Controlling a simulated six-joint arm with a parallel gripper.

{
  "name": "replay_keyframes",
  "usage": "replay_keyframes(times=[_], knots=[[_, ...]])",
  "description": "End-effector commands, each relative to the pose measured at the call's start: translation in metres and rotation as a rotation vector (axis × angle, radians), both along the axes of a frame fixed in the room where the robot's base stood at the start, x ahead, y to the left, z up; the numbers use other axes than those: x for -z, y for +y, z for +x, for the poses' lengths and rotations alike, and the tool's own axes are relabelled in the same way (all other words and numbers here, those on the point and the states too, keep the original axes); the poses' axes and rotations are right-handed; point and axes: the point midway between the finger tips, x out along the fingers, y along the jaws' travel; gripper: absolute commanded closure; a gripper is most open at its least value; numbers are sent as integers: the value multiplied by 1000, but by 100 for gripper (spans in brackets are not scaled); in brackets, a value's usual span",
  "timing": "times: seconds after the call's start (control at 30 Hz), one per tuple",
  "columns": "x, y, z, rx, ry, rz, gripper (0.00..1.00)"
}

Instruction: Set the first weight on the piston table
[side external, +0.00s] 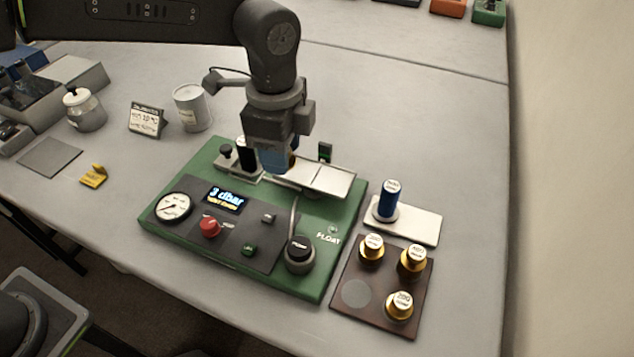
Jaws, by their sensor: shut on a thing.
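My gripper (275,163) points down over the back of the green bench unit (325,268). It is shut on a brass weight (292,161), of which only a small golden edge shows beside the fingers. The piston table is hidden behind or below my gripper, so I cannot tell whether the weight touches it. Three brass weights, a back left one (371,247), a back right one (413,260) and a front one (399,304), stand on the brown tray (345,323). The tray's front left round spot (356,293) is bare.
A blue cylinder (388,201) stands upright on a white plate (425,222). The unit carries a gauge (172,207), a lit display (227,197), a red knob (210,227), a black knob (300,250) and a silver plate (333,181). The right of the table is clear.

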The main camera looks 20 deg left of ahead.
Motion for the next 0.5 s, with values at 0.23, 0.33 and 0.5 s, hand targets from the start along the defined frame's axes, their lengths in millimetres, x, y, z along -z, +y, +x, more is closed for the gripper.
replay_keyframes(times=[0.23, 0.33, 0.5], knots=[[-33, 86, 45, -189, -3, -2, 84], [-40, 108, 52, -234, -3, -1, 84], [-41, 116, 56, -265, 0, -1, 84]])
